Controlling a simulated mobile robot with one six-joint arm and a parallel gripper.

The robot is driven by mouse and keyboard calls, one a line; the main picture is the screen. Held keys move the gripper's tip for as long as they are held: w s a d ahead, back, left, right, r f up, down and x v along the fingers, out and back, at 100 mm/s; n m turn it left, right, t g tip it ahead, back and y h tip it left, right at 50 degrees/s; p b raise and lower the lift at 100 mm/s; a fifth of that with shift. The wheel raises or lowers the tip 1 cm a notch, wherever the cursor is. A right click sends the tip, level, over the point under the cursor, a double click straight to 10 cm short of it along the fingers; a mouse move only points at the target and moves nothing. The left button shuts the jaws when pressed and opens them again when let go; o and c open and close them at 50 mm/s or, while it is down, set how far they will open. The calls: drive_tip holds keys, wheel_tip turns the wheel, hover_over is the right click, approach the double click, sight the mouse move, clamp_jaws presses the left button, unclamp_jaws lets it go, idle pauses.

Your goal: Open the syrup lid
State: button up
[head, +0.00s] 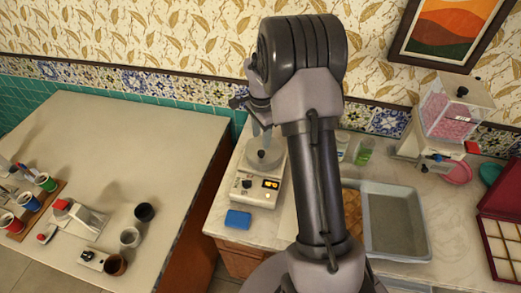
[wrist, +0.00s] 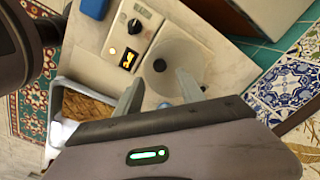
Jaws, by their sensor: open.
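A round pale grey lid with a small dark knob (wrist: 160,65) sits on top of a white appliance with a dial and a lit display (wrist: 125,50); it looks like the syrup lid. In the head view the lid (head: 264,158) lies flat on the appliance (head: 256,190), and my arm partly covers its right side. My gripper (wrist: 158,90) is open and empty. In the wrist view its two fingers reach towards the lid on either side of the knob's line, with the knob beyond the tips. In the head view my gripper (head: 263,130) is above the lid.
A blue block (head: 238,219) lies in front of the appliance. A grey tray (head: 425,240) and a green bottle (head: 364,151) are right of my arm. A pink-filled dispenser (head: 452,115) stands at the far right. The left table (head: 130,130) has free room at its back.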

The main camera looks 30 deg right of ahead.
sight(261, 152)
wheel_tip(261, 152, down, 7)
drive_tip(key=shift+r+b, duration=0.1)
drive_tip(key=shift+b, duration=0.3)
clamp_jaws()
idle(1.2)
